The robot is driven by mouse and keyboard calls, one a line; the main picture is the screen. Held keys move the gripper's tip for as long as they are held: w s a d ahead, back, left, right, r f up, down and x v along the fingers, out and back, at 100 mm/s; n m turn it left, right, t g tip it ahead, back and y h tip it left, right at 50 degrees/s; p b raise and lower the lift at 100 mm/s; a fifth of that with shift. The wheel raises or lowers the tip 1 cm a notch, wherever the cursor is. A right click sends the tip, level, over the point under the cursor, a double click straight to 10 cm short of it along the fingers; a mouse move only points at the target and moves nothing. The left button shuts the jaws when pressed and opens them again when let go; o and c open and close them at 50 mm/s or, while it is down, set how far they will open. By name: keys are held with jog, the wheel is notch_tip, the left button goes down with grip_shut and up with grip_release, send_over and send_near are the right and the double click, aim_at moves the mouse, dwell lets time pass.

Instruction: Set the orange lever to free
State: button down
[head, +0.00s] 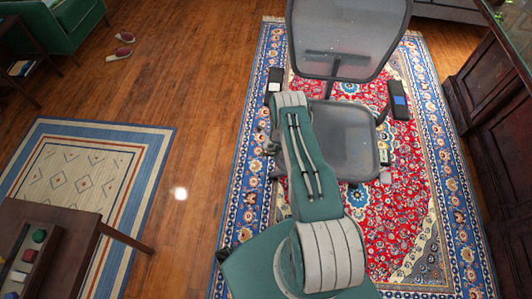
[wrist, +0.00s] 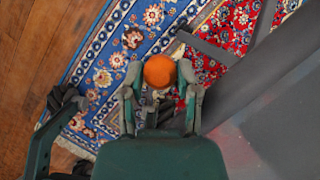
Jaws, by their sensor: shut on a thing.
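The orange lever (wrist: 160,70) shows in the wrist view as a rounded orange end between my gripper's fingers. My gripper (wrist: 159,77) is shut on it, with one finger on each side. The rest of the lever is hidden, and I cannot tell its setting. The grey office chair (head: 345,137) stands on the red and blue rug in the head view, beyond my green and white arm. A dark grey part of the chair (wrist: 265,95) fills the right of the wrist view. In the head view my arm hides the lever and most of my gripper.
The patterned rug (head: 405,215) lies under the chair. A dark wooden cabinet (head: 495,110) stands at the right. A low wooden table (head: 75,240) with small coloured items is at the lower left, by a second rug (head: 145,165). Wood floor (head: 190,130) between the rugs is clear.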

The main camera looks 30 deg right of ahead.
jog(key=shift+s+a+f, duration=0.1)
jog(key=shift+f, duration=0.05)
jog(key=shift+c, duration=1.7)
grip_release()
jog(key=shift+r, duration=0.25)
jog(key=v, duration=1.1)
jog(key=shift+r, duration=0.25)
